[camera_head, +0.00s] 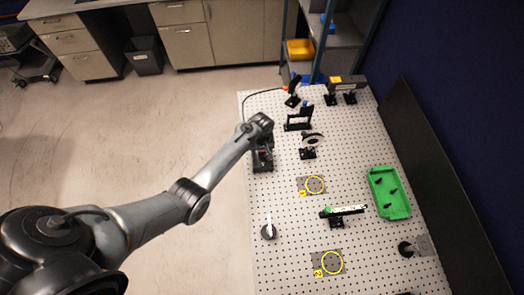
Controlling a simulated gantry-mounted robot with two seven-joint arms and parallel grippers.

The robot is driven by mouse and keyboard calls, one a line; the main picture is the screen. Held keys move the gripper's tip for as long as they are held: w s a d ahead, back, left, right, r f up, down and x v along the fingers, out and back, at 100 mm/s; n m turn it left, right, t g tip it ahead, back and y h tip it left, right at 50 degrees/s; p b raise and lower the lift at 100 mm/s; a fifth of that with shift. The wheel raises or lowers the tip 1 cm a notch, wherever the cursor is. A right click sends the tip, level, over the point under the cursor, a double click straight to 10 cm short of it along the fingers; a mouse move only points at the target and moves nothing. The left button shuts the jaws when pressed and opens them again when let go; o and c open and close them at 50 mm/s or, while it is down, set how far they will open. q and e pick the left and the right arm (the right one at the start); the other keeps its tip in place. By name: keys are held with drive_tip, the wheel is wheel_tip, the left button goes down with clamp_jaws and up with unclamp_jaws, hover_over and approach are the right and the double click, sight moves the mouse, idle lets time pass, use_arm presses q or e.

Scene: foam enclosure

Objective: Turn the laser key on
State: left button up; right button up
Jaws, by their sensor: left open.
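A small black box (263,165), perhaps the laser's control unit, sits at the left edge of the perforated table. A little red shows on its top. The laser key itself is too small or hidden to make out. My left gripper (262,143) is open at the end of the arm reaching in from the left. It is over the far part of the box, and the wrist hides some of that part. I cannot tell whether the fingers touch anything. My right gripper is not in view.
A black panel (440,180) stands along the right side. The floor at left is open.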

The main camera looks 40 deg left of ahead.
use_arm(q)
drive_tip(key=c, duration=1)
drive_tip(key=shift+c, duration=0.2)
